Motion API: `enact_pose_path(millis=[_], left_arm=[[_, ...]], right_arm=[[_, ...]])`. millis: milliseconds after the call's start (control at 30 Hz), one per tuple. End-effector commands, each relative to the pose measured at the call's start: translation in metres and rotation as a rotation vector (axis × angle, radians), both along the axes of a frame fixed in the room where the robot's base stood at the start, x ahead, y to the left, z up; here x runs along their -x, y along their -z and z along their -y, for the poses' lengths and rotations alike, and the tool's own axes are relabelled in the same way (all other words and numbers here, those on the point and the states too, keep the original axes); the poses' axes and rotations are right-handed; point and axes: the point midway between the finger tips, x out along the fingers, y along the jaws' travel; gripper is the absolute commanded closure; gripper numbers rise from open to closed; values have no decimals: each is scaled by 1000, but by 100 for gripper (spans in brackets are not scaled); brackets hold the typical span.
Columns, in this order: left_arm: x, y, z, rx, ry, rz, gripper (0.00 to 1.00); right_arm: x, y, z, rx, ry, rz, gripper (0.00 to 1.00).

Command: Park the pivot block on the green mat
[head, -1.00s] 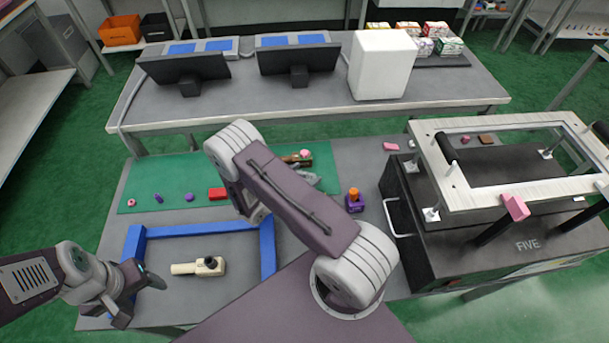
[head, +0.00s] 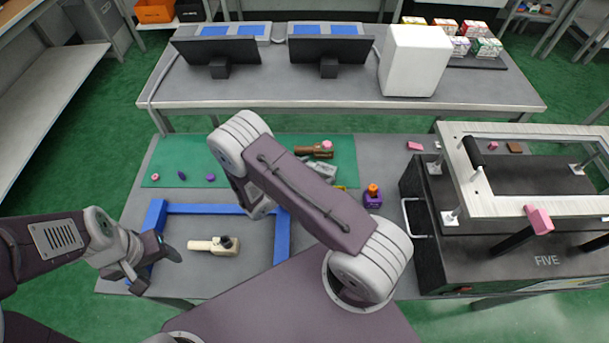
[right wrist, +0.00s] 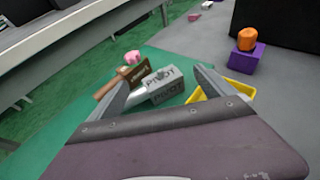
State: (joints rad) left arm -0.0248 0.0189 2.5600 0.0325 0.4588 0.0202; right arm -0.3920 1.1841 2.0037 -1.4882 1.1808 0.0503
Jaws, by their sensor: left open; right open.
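The pivot block, a grey block lettered PIVOT (right wrist: 165,82), shows in the right wrist view between the fingertips of my right gripper (right wrist: 161,77), which is open. In the head view the block (head: 322,171) appears at the right part of the green mat (head: 240,150), partly covered by my right arm. A pale cylindrical part shows beside it in the wrist view. I cannot tell whether the fingers touch the block. My right gripper is hidden behind its arm in the head view. My left gripper (head: 156,270) is open and empty at the left of the blue frame.
A brown block (head: 314,152) lies behind the pivot block. A yellow tray (right wrist: 212,92) is beside it. A purple block with an orange knob (head: 372,198) stands right of the mat. A blue frame (head: 220,208) surrounds a cream lever piece (head: 208,246). A black fixture (head: 500,260) stands right.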

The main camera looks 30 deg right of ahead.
Motion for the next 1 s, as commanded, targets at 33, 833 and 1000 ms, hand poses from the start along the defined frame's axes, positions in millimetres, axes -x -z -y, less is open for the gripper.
enact_pose_path(millis=[33,833,1000], left_arm=[[0,-2,0,0,0,0,39],[0,-5,0,0,0,0,39],[0,-5,0,0,0,0,39]], right_arm=[[1,-6,-12,-1,-6,3,6],[121,-67,-57,-564,853,278,6],[131,-96,-98,-969,1356,628,6]])
